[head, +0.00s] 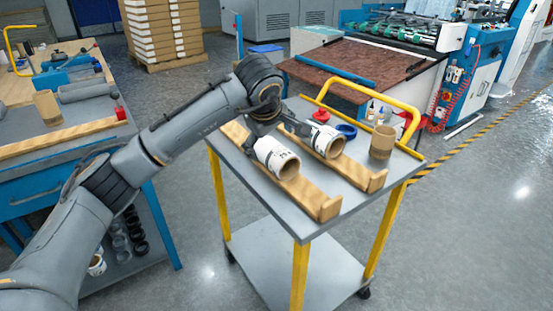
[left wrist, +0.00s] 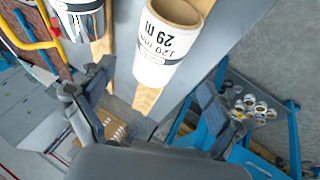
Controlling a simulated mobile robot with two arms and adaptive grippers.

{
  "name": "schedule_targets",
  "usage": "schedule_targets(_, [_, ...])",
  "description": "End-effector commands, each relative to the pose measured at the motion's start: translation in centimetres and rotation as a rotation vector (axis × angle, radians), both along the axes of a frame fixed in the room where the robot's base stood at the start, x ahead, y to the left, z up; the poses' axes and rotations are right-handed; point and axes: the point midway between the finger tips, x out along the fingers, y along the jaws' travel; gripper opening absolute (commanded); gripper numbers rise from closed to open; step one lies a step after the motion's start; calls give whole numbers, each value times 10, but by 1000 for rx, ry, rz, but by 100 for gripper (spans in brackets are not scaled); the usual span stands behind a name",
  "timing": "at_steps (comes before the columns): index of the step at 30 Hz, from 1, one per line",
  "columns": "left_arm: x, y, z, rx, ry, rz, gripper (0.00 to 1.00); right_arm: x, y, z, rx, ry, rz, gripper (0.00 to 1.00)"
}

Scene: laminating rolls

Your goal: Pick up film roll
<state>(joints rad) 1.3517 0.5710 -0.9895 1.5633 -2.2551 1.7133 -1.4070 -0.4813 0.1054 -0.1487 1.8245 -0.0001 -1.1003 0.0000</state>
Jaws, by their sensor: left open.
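My left gripper is open, just behind and above the left roll. In the left wrist view, a roll labelled "120 mm 29 m" (left wrist: 166,42) lies ahead of the open fingers (left wrist: 155,92), with nothing held between them. The second roll (left wrist: 78,18) is cut off at the top. My right gripper is out of view.
A brown core (head: 382,143) stands upright at the cart's right. A blue ring (head: 346,130), a red item (head: 321,115) and small bottles sit near the yellow handle (head: 372,92). A blue workbench (head: 60,185) stands left; open floor lies right.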

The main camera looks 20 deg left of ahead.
Motion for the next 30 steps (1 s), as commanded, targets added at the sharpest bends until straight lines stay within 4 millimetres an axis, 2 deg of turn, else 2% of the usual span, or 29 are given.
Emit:
schedule_targets(5, [6,0,-11,-1,0,-2,93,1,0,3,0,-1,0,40])
schedule_targets(15, [29,3,-50,-3,1,-1,93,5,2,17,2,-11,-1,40])
schedule_targets(19, [31,3,-53,-2,0,-2,93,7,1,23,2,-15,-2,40])
schedule_targets(30, [31,4,-53,-1,-1,-2,93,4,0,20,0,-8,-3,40])
